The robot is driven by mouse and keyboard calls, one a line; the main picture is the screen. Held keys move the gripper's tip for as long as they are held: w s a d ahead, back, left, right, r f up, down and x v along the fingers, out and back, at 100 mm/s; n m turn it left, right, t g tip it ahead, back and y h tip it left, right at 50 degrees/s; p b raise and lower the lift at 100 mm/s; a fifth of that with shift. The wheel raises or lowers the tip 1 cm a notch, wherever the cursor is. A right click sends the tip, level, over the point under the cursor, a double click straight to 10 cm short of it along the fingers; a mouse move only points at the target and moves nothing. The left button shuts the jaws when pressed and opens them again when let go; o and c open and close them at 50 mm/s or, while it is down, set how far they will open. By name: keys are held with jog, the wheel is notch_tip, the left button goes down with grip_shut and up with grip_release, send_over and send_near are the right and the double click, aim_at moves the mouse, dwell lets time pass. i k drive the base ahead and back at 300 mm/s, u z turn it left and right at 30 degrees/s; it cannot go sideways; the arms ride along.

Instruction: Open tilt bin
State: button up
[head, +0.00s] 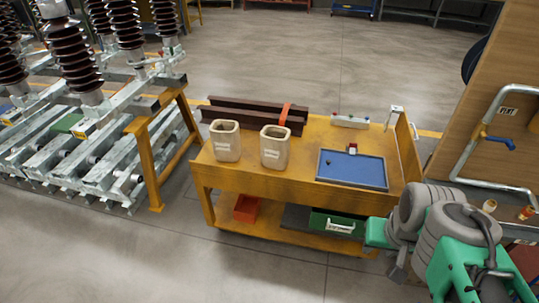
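A green bin (320,222) with a white handle (340,227) on its front sits under the top of an orange workbench (230,180), right of the middle. It looks shut, and it is the likeliest tilt bin here. My arm, green with grey ribbed covers (412,210), reaches in at the lower right. Its nearest green part is just right of the green bin, and I cannot tell whether they touch. I cannot make out my gripper's fingers or anything held in them.
Two beige containers (226,142), dark red beams (255,112) and a blue-matted tray (352,184) are on the bench. A red bin (246,208) is on its lower shelf. A wooden panel with a grey pipe (468,150) stands at right. The floor in front is clear.

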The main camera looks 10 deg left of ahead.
aim_at(340, 222)
jog(key=k, duration=0.3)
jog(key=u, duration=0.9)
jog(key=i, duration=1.25)
jog(key=z, duration=0.35)
